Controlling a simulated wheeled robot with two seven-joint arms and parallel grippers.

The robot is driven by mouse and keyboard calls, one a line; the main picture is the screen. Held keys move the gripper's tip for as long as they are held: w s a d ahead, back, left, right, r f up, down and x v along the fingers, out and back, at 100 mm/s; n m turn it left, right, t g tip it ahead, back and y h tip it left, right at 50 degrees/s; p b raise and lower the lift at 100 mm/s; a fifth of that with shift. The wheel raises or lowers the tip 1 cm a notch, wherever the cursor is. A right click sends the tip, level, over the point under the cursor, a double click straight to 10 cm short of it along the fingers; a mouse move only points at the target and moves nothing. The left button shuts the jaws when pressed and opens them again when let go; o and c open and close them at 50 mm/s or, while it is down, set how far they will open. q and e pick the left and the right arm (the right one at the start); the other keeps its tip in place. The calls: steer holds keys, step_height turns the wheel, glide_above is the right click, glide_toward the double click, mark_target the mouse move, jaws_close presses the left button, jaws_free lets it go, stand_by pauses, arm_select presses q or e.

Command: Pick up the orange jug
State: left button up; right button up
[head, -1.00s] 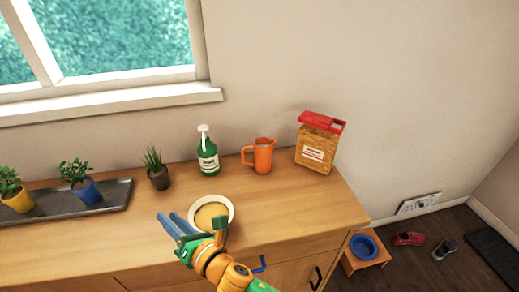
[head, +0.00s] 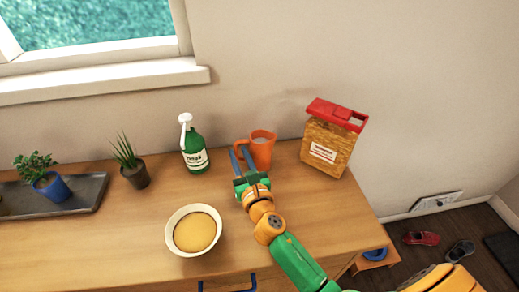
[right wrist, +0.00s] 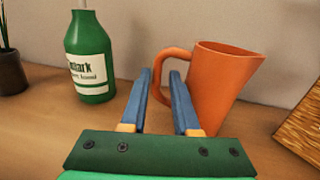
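The orange jug (head: 262,152) stands upright on the wooden counter near the wall, between the green bottle and the brown bag. In the right wrist view the jug (right wrist: 221,85) is right of centre, with its handle (right wrist: 170,58) toward the left. My right gripper (head: 238,152) is at the handle side of the jug. Its two blue fingers (right wrist: 161,85) are apart with a gap between them, and the handle appears just ahead of that gap. I cannot tell whether the right finger touches the jug. My left gripper is not in view.
A green pump bottle (head: 194,150) stands left of the jug and a brown bag with a red top (head: 330,142) right of it. A bowl (head: 171,238) lies nearer the front. Potted plants (head: 135,175) stand at left. The counter's right edge is near the bag.

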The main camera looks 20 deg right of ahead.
steer(key=w, duration=0.5)
steer(key=shift+w+f+b, duration=0.15)
steer(key=shift+f+b, duration=0.05)
steer(key=shift+b, duration=0.2)
steer(key=shift+r, duration=0.1)
jaws_close()
stand_by(0.8)
